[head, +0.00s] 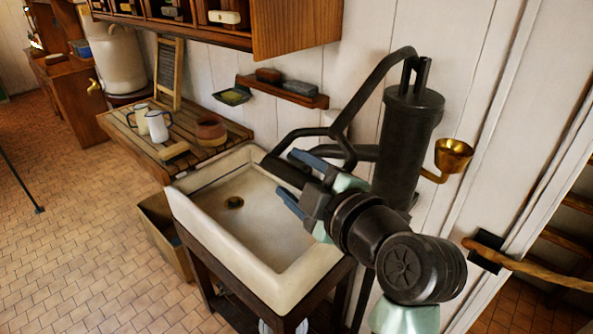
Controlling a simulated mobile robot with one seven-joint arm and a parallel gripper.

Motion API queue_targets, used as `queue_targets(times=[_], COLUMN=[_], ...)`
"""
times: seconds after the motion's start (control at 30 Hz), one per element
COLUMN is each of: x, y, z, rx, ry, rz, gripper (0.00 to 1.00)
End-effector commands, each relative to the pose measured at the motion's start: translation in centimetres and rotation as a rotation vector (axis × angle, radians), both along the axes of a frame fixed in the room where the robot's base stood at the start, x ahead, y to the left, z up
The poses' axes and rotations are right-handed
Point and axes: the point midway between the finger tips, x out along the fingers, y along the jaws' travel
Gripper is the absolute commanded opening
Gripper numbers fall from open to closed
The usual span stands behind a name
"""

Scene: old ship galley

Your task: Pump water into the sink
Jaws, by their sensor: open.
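A black hand pump (405,145) stands upright at the sink's back right corner. Its long curved lever (368,88) runs from the pump's top down to the left. A dark spout (284,172) reaches over the sink's back edge, partly behind my gripper. The white sink (222,230) shows a drain (235,202) and no visible water. My gripper (284,176) is open, with blue fingers pointing left over the sink's back right part. The fingers appear close to the lever's lower end and the spout; I cannot tell whether they touch.
A slatted drainboard (215,146) left of the sink holds white mugs (157,126), a brown pot (211,130) and a brush (174,152). A wall shelf (283,92) and cupboard (296,30) are above. A brass cup (453,155) hangs right of the pump.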

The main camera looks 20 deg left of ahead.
Motion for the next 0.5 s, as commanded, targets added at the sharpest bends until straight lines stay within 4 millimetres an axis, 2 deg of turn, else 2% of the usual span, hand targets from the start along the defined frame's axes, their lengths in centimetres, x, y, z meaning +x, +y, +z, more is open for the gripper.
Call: queue_targets(times=[0.13,0.4,0.5], x=[0.0,-0.02,-0.03], y=[-0.02,-0.05,-0.05], z=[-0.02,0.01,0.02], rx=[0.0,0.001,0.001], ry=[0.0,0.001,0.001], rz=[0.0,0.0,0.0], gripper=[0.62,0.14,0.0])
